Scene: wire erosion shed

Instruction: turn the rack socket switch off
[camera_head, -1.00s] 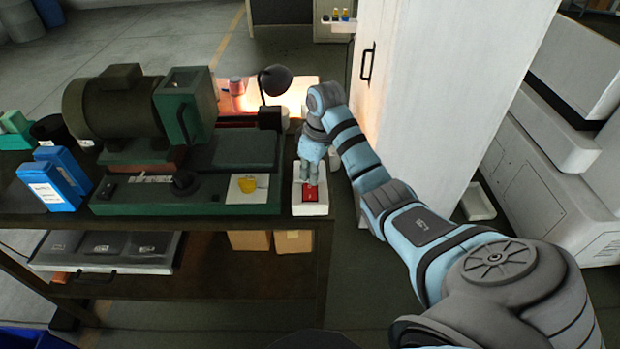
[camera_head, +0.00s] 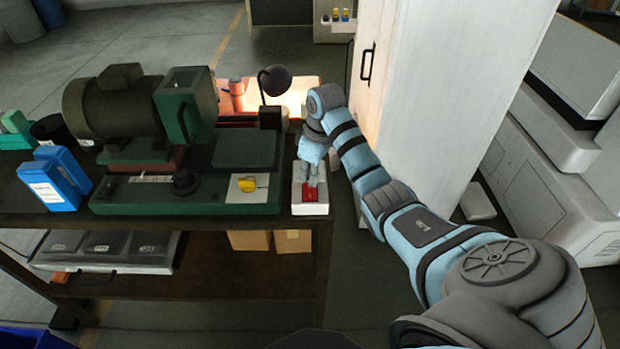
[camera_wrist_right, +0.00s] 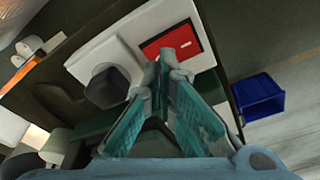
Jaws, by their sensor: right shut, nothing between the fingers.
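The rack socket is a white block (camera_head: 310,209) with a red rocker switch (camera_head: 312,194) at the right end of the dark bench. In the right wrist view the socket's white face (camera_wrist_right: 133,43) carries the red switch (camera_wrist_right: 181,41), which has a small white mark, and a dark plug (camera_wrist_right: 107,86). My right gripper (camera_head: 311,184) is shut and empty, pointing down at the socket. Its fingertips (camera_wrist_right: 166,65) are at the near edge of the switch; I cannot tell whether they touch it. My left gripper is out of view.
A green machine with a motor (camera_head: 115,103) and a yellow knob (camera_head: 248,185) stands left of the socket. A dark lamp (camera_head: 275,80) is behind it. A white cabinet (camera_head: 445,90) rises close to my right arm. A blue bin (camera_wrist_right: 259,94) lies beyond the bench edge.

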